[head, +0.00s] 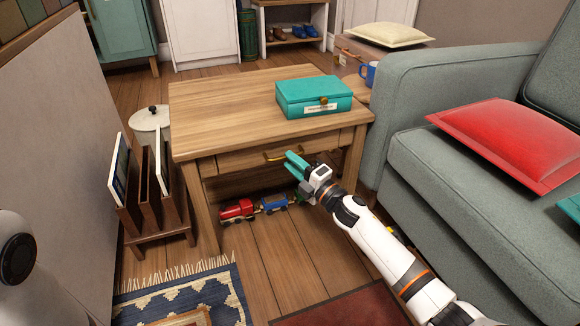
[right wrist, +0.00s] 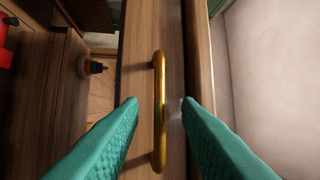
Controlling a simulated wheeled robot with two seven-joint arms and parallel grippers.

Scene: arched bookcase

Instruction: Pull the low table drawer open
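The low wooden table (head: 225,105) stands in the middle of the head view. Its drawer (head: 235,160) sits under the top and looks closed. The brass handle (head: 275,155) is on the drawer front; it also shows upright in the right wrist view (right wrist: 158,110). My right gripper (head: 292,160) is at the handle. In the right wrist view its two teal fingers (right wrist: 159,101) are apart, one on each side of the handle, with gaps visible. My left gripper is out of view.
A teal box (head: 313,96) sits on the table top. A toy train (head: 255,207) lies on the floor under the table. A sofa (head: 440,130) stands close on the right, a wooden rack (head: 155,200) on the left. The floor before the drawer is clear.

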